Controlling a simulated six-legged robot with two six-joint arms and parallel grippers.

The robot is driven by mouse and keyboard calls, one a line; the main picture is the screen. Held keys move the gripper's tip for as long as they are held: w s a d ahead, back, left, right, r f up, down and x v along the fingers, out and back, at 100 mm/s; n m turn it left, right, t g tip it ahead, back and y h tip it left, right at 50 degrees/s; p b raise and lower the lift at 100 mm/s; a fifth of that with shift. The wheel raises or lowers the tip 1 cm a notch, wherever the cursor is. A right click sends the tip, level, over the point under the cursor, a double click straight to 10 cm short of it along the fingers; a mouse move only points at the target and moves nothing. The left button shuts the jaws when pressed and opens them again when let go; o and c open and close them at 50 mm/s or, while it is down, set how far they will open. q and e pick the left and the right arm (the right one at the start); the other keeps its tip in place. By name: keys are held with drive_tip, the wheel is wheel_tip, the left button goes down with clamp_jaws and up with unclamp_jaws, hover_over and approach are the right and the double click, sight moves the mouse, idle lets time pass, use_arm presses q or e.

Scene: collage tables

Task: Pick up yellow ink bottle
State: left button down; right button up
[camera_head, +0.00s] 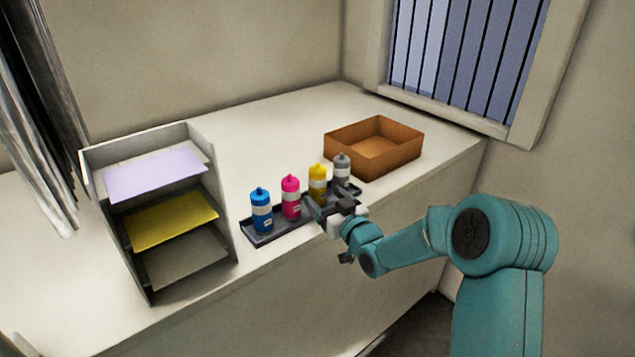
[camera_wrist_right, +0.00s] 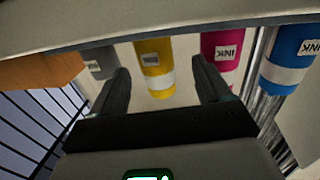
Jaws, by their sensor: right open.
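The yellow ink bottle (camera_head: 317,181) stands upright in a dark tray (camera_head: 262,238), between the magenta bottle (camera_head: 291,197) and the grey bottle (camera_head: 341,170). My right gripper (camera_head: 327,205) is open at the tray's front edge, just in front of the yellow bottle, and hides its lower part in the head view. In the right wrist view the yellow bottle (camera_wrist_right: 154,68) shows between the two open fingers (camera_wrist_right: 162,85), and no grip on it is visible. My left gripper is not in view.
A blue bottle (camera_head: 261,212) stands at the tray's left end. A grey shelf unit (camera_head: 143,272) with paper sheets is on the left of the white table (camera_head: 262,125). An open brown box (camera_head: 398,157) stands behind the tray to the right. The table behind the bottles is clear.

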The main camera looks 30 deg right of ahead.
sight(322, 193)
drive_tip(key=w, duration=0.1)
drive_tip(key=w+p, duration=0.1)
drive_tip(key=w, duration=0.1)
drive_tip(key=w+p, duration=0.1)
drive_tip(key=shift+w+d, duration=0.25)
drive_tip(key=shift+d, duration=0.15)
drive_tip(key=shift+w+d+f+p, duration=0.1)
drive_tip(key=shift+w+p, duration=0.2)
drive_tip(key=shift+w, duration=0.25)
drive_tip(key=c, duration=1.1)
